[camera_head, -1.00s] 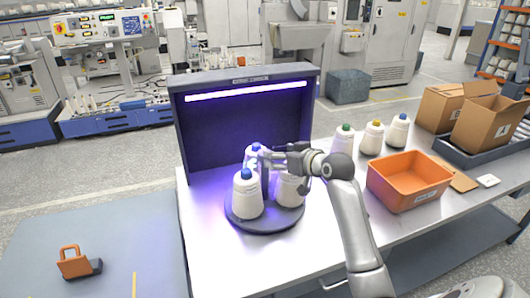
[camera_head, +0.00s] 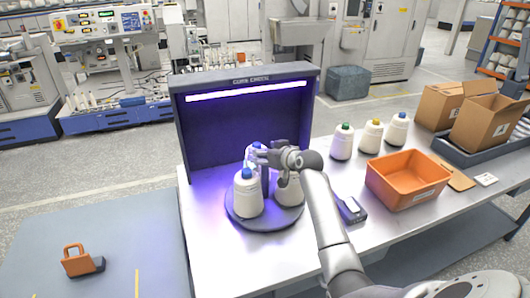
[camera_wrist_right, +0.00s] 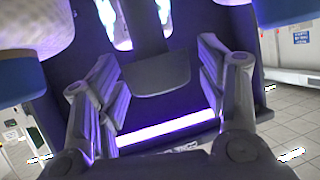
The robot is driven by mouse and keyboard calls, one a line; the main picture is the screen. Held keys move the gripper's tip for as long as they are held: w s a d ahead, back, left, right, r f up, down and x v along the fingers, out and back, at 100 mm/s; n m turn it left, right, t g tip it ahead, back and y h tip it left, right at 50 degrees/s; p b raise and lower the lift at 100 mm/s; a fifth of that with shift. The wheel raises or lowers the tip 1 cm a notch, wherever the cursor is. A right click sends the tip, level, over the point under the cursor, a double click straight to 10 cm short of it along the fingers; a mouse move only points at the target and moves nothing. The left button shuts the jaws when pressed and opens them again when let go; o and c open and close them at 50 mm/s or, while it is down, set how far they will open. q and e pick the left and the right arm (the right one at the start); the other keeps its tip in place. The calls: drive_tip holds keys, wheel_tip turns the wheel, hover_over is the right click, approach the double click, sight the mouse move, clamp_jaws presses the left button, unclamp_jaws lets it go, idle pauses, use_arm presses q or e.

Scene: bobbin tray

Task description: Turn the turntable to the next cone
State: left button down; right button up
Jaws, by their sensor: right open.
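The dark round turntable (camera_head: 262,222) stands on the table in front of the lit booth. A white cone with a blue top (camera_head: 248,198) is at its front left, another cone (camera_head: 253,150) is at the back, and a third cone (camera_head: 290,192) is at the right, partly hidden by my arm. A dark upright post (camera_head: 265,178) rises between them. My right gripper (camera_head: 266,158) is above the turntable near the post's top. In the wrist view its fingers (camera_wrist_right: 158,85) are spread apart, with a dark flat piece between them; contact is unclear. My left gripper is out of view.
The dark booth (camera_head: 245,130) with a light bar closes off the back. Several cones (camera_head: 371,137) stand at the right behind an orange bin (camera_head: 405,200). A dark handheld device (camera_head: 351,209) lies right of my arm. The table's front left is clear.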

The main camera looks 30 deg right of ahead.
drive_tip(key=shift+c, duration=0.2)
drive_tip(key=c, duration=1.4)
